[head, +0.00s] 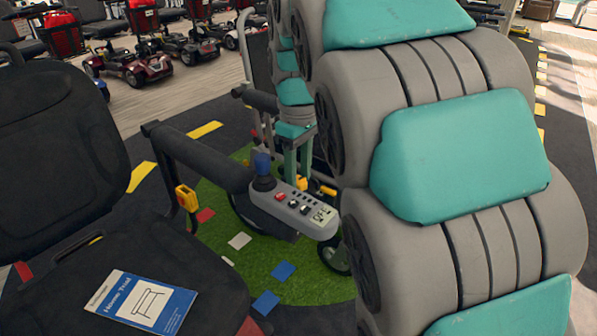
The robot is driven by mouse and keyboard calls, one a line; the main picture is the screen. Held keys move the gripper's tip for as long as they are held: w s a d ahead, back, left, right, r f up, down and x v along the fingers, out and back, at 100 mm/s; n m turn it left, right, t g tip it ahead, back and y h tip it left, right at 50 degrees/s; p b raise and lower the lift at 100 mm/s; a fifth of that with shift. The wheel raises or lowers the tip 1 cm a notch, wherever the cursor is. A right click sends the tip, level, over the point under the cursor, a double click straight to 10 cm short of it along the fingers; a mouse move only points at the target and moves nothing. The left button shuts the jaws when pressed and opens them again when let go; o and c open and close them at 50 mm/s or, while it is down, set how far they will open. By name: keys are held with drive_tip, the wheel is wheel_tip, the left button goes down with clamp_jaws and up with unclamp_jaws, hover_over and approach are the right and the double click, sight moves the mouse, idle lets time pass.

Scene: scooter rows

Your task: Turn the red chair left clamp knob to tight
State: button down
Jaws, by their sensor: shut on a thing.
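A chair with a black seat (60,300) and red trim fills the left of the head view. Its armrest (200,155) carries a grey control panel (305,208) with a joystick. My gripper (300,174) is small beyond the panel, with slim teal fingers pointing down. The fingers are shut at a yellow knob-like part (302,184); a yellow bar (328,190) shows just right of it. I cannot tell which way the part is turned. Another yellow part (186,198) sits below the armrest, apart from my gripper. My grey and teal arm hides much of the right side.
A blue and white leaflet (143,302) lies on the seat. A green mat (285,265) with coloured patches is on the floor below. Another armrest (258,98) stands behind. Red scooters (130,65) stand in a row at the back left.

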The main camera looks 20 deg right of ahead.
sight(298, 180)
drive_tip(key=m+p, duration=0.1)
drive_tip(key=m, duration=0.6)
drive_tip(key=m+p, duration=0.1)
drive_tip(key=m, duration=0.3)
drive_tip(key=shift+m, duration=0.4)
drive_tip(key=shift+m+p, duration=0.45)
drive_tip(key=shift+m, duration=1.25)
drive_tip(key=c, duration=0.7)
unclamp_jaws()
drive_tip(key=shift+r, duration=3.9)
drive_tip(key=shift+s, duration=0.1)
